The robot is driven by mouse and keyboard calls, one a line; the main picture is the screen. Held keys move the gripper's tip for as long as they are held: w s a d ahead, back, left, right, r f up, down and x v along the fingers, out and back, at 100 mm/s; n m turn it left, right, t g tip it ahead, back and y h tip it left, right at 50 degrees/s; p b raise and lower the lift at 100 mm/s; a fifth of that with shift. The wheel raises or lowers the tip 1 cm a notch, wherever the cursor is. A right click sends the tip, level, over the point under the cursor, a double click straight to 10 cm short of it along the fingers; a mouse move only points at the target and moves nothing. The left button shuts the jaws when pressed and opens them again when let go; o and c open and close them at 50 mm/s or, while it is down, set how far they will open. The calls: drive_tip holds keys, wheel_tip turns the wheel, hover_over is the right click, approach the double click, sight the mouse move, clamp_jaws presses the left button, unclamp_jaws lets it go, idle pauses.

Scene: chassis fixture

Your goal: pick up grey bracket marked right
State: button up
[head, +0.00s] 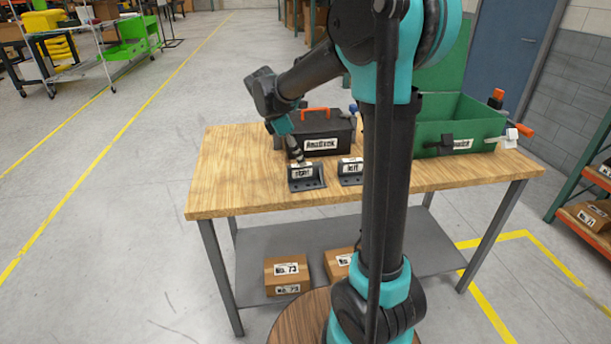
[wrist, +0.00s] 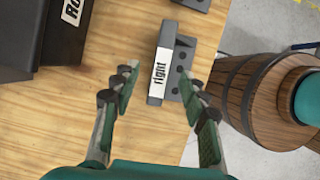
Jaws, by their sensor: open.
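The grey bracket marked right (head: 306,176) stands on the wooden table near its front edge. In the wrist view the same bracket (wrist: 162,75) shows its white "right" label and a flange with dark holes. My gripper (wrist: 158,83) is open, with one finger on each side of the bracket's near end and gaps between. In the head view my gripper (head: 297,157) is just above and behind the bracket. A second bracket marked left (head: 350,172) stands to its right, partly hidden by my arm; a corner of a grey part shows at the top of the wrist view.
A dark toolbox (head: 322,138) with an orange handle stands behind the brackets. A green open bin (head: 470,122) with tools on its rim is at the table's right. The left part of the table (head: 232,175) is clear. Boxes (head: 287,275) lie on the lower shelf.

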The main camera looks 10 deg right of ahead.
sight(307, 176)
drive_tip(key=x, duration=0.3)
drive_tip(key=shift+s+d+f, duration=0.1)
drive_tip(key=shift+d+f, duration=0.1)
drive_tip(key=shift+d, duration=0.1)
drive_tip(key=shift+d+f, duration=0.25)
drive_tip(key=shift+f, duration=0.35)
drive_tip(key=shift+f, duration=0.25)
clamp_jaws()
